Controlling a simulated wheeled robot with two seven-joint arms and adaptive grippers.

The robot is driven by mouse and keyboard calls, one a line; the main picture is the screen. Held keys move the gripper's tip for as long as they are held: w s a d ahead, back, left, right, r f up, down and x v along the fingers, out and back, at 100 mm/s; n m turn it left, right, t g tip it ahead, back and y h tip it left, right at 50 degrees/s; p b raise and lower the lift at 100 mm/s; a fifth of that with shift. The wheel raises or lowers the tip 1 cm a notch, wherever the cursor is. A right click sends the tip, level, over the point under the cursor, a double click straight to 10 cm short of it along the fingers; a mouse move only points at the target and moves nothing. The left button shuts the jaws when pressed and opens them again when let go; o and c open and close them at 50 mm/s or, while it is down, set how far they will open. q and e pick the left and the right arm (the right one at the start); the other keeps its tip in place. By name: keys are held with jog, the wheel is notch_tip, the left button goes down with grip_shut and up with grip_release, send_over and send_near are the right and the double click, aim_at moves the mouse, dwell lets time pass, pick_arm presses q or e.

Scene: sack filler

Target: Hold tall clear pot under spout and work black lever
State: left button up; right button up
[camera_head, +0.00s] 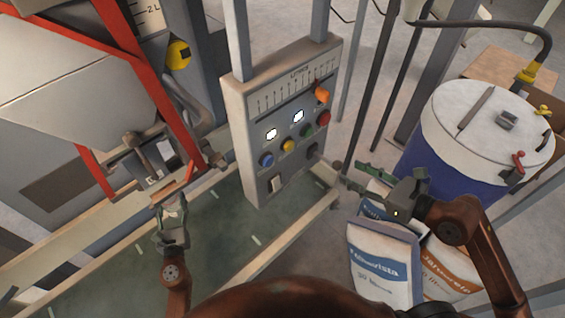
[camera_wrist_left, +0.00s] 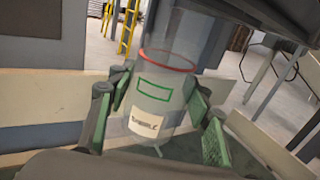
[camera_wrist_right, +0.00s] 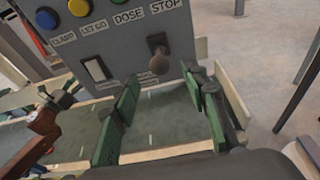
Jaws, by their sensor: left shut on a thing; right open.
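The tall clear pot (camera_wrist_left: 157,92) stands between the fingers of my left gripper (camera_wrist_left: 153,125), which is shut on it. It has a red-orange rim band, a green rectangle and a small label. In the head view the pot (camera_head: 174,207) is small and partly hidden by my left gripper (camera_head: 172,228), below the machine's outlet area. The spout's exact alignment with the pot cannot be told. The black lever (camera_wrist_right: 158,56) sticks out of the panel below the DOSE and STOP labels. My right gripper (camera_wrist_right: 170,105) is open, facing the lever, which is beyond its fingertips and apart from them.
The grey control panel (camera_head: 288,115) carries lit displays, coloured buttons and an orange knob (camera_head: 322,92). Printed sacks (camera_head: 382,262) stand below my right gripper. A blue drum with a white lid (camera_head: 490,115) is at the right. Red machine bars (camera_head: 160,100) flank the left arm's area.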

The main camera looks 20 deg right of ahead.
aim_at(338, 164)
jog(key=shift+x, duration=3.3)
jog(key=shift+r, duration=0.1)
jog(key=c, duration=0.9)
jog(key=shift+s+d+f, duration=0.1)
jog(key=shift+s+f, duration=0.05)
jog(key=shift+f, duration=1.8)
